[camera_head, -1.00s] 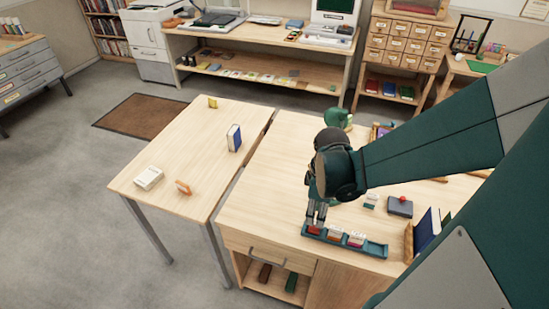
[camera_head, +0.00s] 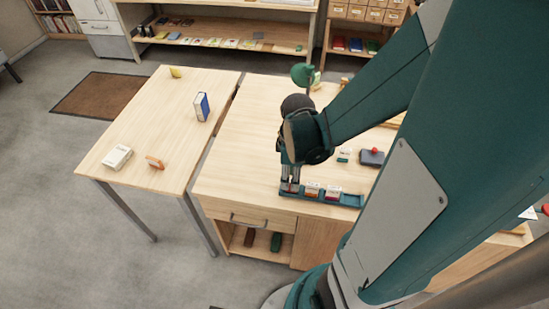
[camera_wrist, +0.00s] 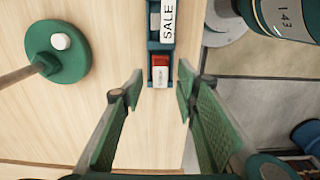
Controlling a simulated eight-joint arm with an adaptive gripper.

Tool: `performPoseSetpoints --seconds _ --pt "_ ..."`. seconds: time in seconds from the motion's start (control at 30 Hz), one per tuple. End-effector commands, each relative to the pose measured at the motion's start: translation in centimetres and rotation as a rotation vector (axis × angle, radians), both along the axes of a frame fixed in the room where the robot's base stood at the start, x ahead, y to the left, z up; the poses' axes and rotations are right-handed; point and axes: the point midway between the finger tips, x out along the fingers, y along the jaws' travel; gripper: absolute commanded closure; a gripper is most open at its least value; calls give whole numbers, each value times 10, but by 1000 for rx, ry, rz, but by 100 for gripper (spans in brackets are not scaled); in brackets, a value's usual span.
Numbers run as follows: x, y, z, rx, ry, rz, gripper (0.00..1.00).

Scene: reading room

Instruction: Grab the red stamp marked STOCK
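A red stamp (camera_wrist: 160,61) sits at the end of a teal tray (camera_head: 348,200). Its white end label is in the wrist view, with small lettering that I cannot read surely. My gripper (camera_wrist: 160,76) is open, with one finger on each side of the stamp in that view; no contact shows. In the head view my gripper (camera_head: 290,186) points down over the tray's left end and mostly hides the red stamp. Two other stamps, the middle one (camera_head: 311,190) and the right one (camera_head: 333,192), stand beside it in the tray; a SALE label (camera_wrist: 168,18) shows in the wrist view.
A green lamp base (camera_wrist: 70,65) stands left of the fingers in the wrist view. A dark ink pad (camera_head: 371,158) lies behind the tray. The tray is close to the desk's front edge. The side table (camera_head: 150,135) holds a blue book (camera_head: 202,107) and small items.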

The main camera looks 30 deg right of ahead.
Motion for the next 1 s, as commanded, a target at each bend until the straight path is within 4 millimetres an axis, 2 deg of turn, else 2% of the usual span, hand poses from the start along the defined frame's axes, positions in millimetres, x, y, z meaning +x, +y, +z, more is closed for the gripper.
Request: performPoseSetpoints --seconds 0.2,0.4,1.0 --pt "0 1 -21 0 0 0 70" --pt "0 1 -31 0 0 0 70" --pt "0 1 -32 0 0 0 70"
